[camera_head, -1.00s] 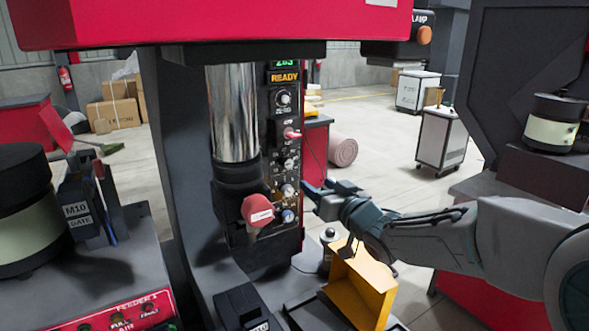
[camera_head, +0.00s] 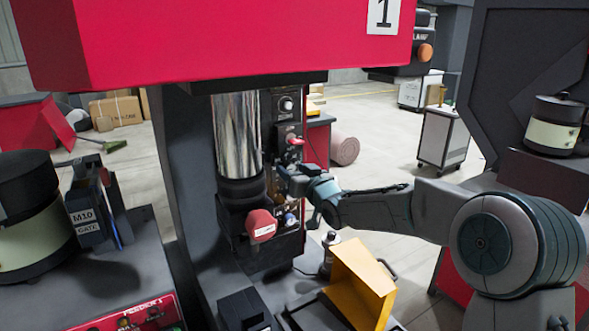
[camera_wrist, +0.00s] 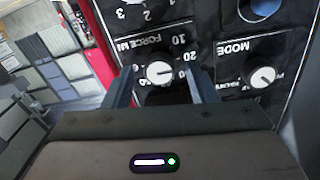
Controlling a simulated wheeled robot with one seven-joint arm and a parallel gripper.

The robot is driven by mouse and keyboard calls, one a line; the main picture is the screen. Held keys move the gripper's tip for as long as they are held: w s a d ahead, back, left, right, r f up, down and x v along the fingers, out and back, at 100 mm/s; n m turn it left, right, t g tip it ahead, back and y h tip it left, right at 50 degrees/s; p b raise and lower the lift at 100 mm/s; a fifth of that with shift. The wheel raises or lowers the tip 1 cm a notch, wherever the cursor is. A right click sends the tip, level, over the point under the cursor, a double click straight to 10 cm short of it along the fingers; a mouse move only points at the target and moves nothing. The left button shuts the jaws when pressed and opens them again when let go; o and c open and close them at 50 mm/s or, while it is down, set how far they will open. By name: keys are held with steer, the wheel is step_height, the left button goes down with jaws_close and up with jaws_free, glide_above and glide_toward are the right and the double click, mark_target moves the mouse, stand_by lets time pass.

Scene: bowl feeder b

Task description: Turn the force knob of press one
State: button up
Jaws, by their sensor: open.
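Press one has a red head (camera_head: 220,45) with a "1" plate and a dark control panel (camera_head: 289,122) beside its shiny column. In the wrist view the force knob (camera_wrist: 160,72), a small round dial with a white pointer mark, sits under a "FORCE" label with a printed scale. My gripper (camera_wrist: 161,77) is open, one finger to the left and one to the right of the knob, with gaps showing on both sides. In the head view my gripper (camera_head: 286,180) is at the lower part of the panel and hides the knobs there.
A mode knob (camera_wrist: 262,77) is right of my right finger. A red lever (camera_head: 295,141) and an upper dial (camera_head: 287,104) are above the gripper. A red mushroom button (camera_head: 261,225) is at lower left. A yellow chute (camera_head: 358,285) stands below my arm.

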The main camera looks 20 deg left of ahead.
steer(key=shift+w+a, duration=0.1)
steer(key=c, duration=1)
steer(key=shift+m, duration=0.4)
steer(key=m, duration=0.3)
steer(key=shift+m+b, duration=0.35)
steer(key=shift+m, duration=2.05)
steer(key=shift+b, duration=0.3)
steer(key=o, duration=1)
